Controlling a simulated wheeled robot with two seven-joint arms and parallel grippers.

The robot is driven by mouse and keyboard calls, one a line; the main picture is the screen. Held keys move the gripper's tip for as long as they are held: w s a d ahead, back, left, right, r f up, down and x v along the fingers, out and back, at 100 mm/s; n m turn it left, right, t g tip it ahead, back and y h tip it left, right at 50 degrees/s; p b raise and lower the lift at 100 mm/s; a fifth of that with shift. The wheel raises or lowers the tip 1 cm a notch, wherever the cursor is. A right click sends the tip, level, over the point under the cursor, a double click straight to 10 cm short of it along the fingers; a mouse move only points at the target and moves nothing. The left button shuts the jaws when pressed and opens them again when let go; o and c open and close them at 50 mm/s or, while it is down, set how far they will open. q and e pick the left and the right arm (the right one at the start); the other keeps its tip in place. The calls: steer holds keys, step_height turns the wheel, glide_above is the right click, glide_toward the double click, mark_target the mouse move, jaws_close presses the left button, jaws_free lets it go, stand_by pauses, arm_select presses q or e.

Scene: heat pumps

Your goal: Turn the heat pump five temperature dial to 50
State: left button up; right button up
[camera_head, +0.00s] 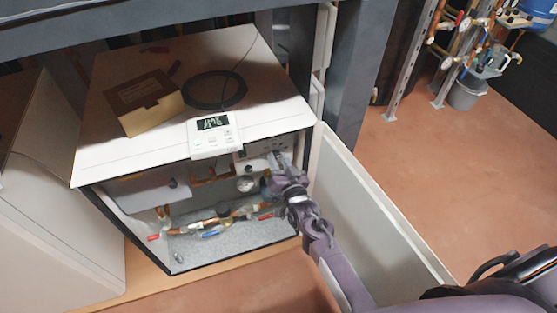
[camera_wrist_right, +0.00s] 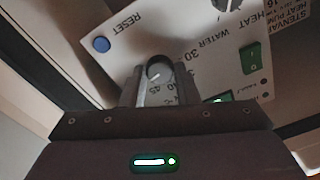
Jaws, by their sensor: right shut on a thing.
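The heat pump (camera_head: 250,99) is a white cabinet with its front open and pipes inside. In the right wrist view, its control panel (camera_wrist_right: 215,50) appears upside down, with a dark round temperature dial (camera_wrist_right: 159,71) with a light pointer mark. Numbers including 30 and 45 show around the dial; others are hidden by the fingers. My right gripper (camera_wrist_right: 157,80) is shut on the dial, one finger on each side. In the head view, my right gripper (camera_head: 277,165) reaches the panel at the upper right of the opening. My left gripper is not in view.
A blue reset button (camera_wrist_right: 101,45) and a green switch (camera_wrist_right: 251,58) are near the dial. A cardboard box (camera_head: 143,100) and a white display unit (camera_head: 213,134) lie on top.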

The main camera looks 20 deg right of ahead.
steer(key=o, duration=1)
steer(key=shift+c, duration=0.2)
steer(key=shift+s, duration=0.5)
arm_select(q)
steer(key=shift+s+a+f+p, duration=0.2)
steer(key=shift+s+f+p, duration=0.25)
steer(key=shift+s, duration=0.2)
arm_select(e)
steer(key=s, duration=0.6)
steer(key=shift+s+d, duration=0.15)
steer(key=shift+s, duration=0.25)
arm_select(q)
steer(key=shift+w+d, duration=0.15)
